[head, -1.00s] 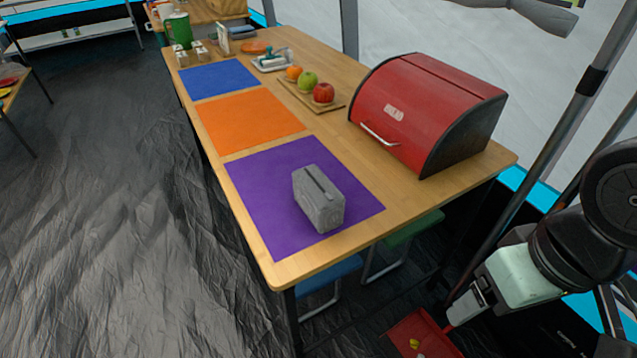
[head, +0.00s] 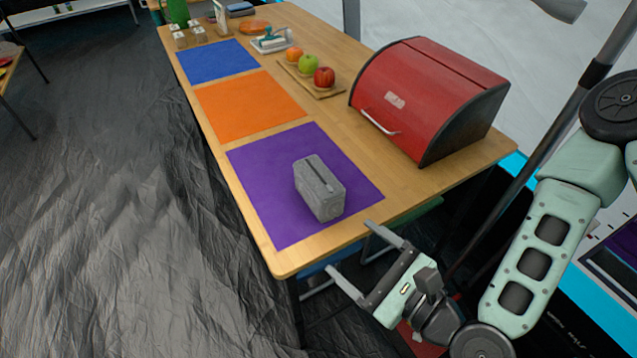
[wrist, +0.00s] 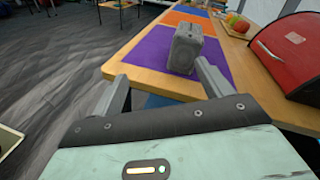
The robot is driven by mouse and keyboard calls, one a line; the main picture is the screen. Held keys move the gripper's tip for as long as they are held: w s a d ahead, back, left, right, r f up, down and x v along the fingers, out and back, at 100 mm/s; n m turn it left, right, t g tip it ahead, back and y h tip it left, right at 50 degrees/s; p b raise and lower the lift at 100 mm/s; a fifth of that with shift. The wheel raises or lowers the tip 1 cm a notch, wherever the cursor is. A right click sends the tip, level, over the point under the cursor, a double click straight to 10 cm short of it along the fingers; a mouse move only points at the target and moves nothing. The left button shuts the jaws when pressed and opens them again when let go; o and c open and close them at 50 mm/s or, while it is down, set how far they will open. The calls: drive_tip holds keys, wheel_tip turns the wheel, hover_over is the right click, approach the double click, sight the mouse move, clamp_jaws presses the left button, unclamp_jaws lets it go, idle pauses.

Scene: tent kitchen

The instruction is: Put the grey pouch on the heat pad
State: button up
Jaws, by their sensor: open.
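The grey pouch (head: 320,190) stands upright on the purple mat (head: 266,190) near the table's front end. It also shows ahead of the fingers in the wrist view (wrist: 185,50). My gripper (head: 352,248) is open and empty, just off the table's near edge, with its fingers pointing toward the pouch. In the wrist view my gripper's fingers (wrist: 160,72) are spread wide, and the pouch is beyond them, apart. An orange mat (head: 248,104) and a blue mat (head: 216,68) lie farther along the table. A round orange-brown disc (head: 254,26) lies at the back. I cannot tell which is the heat pad.
A red bread box (head: 440,95) stands right of the pouch. A wooden board (head: 328,93) with fruit, a butter dish (head: 272,42) and small jars (head: 190,36) are farther back. Stools are under the table edge near my gripper. The orange and blue mats are bare.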

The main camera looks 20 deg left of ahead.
drive_tip(key=d+m+t, duration=0.2)
drive_tip(key=m+t, duration=0.1)
drive_tip(key=m, duration=0.2)
drive_tip(key=m+b, duration=0.2)
drive_tip(key=b, duration=0.3)
approach(320, 178)
drive_tip(key=shift+t+h, duration=0.4)
drive_tip(key=x, duration=0.4)
drive_tip(key=shift+s+a+f, duration=0.1)
drive_tip(key=shift+a+f, duration=0.1)
drive_tip(key=shift+p+x, duration=0.35)
drive_tip(key=shift+x, duration=2.6)
drive_tip(key=c, duration=1.2)
